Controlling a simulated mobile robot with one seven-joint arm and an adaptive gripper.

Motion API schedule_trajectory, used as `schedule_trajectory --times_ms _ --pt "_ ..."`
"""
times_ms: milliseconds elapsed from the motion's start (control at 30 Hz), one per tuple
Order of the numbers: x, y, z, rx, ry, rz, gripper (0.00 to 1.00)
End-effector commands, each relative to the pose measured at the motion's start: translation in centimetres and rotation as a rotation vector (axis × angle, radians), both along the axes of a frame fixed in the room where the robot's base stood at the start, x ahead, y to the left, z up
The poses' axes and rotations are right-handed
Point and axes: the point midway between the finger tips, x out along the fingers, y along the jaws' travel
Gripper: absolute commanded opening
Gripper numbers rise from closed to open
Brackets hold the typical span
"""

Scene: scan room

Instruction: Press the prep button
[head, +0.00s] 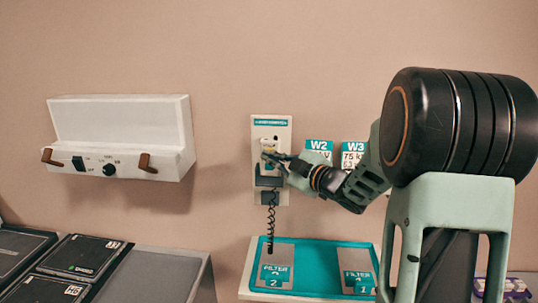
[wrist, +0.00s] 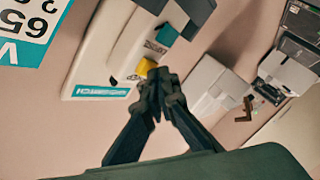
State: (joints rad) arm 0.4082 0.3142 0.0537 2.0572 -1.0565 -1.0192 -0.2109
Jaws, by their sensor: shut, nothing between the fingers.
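A white wall panel (head: 284,134) with a teal label strip holds a pale hand switch (head: 268,143), with a dark coiled cord hanging below. In the wrist view the panel (wrist: 95,70) looks tilted, and a yellow button (wrist: 145,66) and a teal patch (wrist: 166,36) show on the switch. I cannot read which is the prep button. My gripper (head: 268,158) is shut and empty at the front of the switch. In the wrist view its fingertips (wrist: 157,74) overlap the lower edge of the yellow button. I cannot tell whether they touch it.
A white wall unit (head: 120,135) with a knob and two brown hooks is at the left. Dark cassettes (head: 82,256) lie on a grey surface below it. A teal tray (head: 315,253) with filter plates stands under the panel. Signs W2 (head: 318,149) and W3 (head: 353,152) hang beside it.

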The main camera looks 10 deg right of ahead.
Motion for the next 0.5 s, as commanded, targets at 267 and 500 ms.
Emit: schedule_trajectory --times_ms 267,500 --pt "-1.14 0.33 -0.06 0.000 -0.001 -0.001 0.00" --pt "-1.16 0.35 -0.02 0.000 0.000 0.000 0.00"
